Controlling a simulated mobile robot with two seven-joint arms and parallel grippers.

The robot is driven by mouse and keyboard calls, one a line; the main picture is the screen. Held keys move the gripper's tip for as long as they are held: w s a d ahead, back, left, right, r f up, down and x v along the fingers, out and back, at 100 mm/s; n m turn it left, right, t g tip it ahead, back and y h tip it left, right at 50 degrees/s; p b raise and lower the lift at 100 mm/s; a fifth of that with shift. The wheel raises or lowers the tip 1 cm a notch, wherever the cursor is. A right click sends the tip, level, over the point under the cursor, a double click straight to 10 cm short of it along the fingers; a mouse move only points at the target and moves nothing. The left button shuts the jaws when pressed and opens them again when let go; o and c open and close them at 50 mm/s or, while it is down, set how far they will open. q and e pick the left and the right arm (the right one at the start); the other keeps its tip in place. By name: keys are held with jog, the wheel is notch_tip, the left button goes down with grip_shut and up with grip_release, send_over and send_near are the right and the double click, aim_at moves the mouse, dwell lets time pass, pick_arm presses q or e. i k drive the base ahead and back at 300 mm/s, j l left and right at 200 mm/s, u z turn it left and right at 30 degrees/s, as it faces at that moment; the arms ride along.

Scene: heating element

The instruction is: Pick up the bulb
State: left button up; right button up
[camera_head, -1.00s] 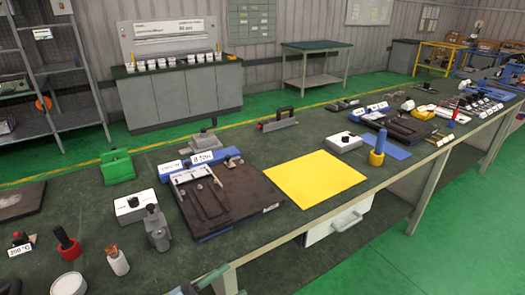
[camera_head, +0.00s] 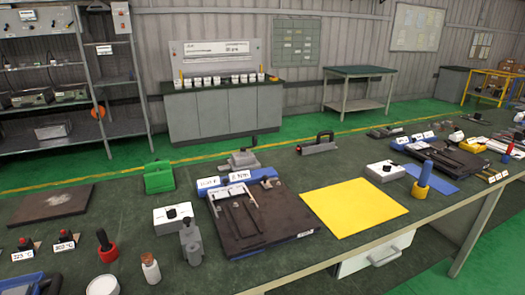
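I cannot make out a bulb with certainty in the head view. A small clear bottle with a brownish top (camera_head: 150,267) stands upright near the front left of the long green-topped bench (camera_head: 270,160). Neither of my grippers is in view.
Near the bottle stand a red-based black-handled tool (camera_head: 106,247), a white round pot (camera_head: 103,286) and a grey metal fixture (camera_head: 190,242). A dark plate fixture (camera_head: 262,222) lies mid-bench. A yellow sheet (camera_head: 353,207) lies bare. A blue-yellow tool (camera_head: 422,180) stands right.

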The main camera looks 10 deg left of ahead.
aim_at(149, 264)
jog(key=u, duration=1.25)
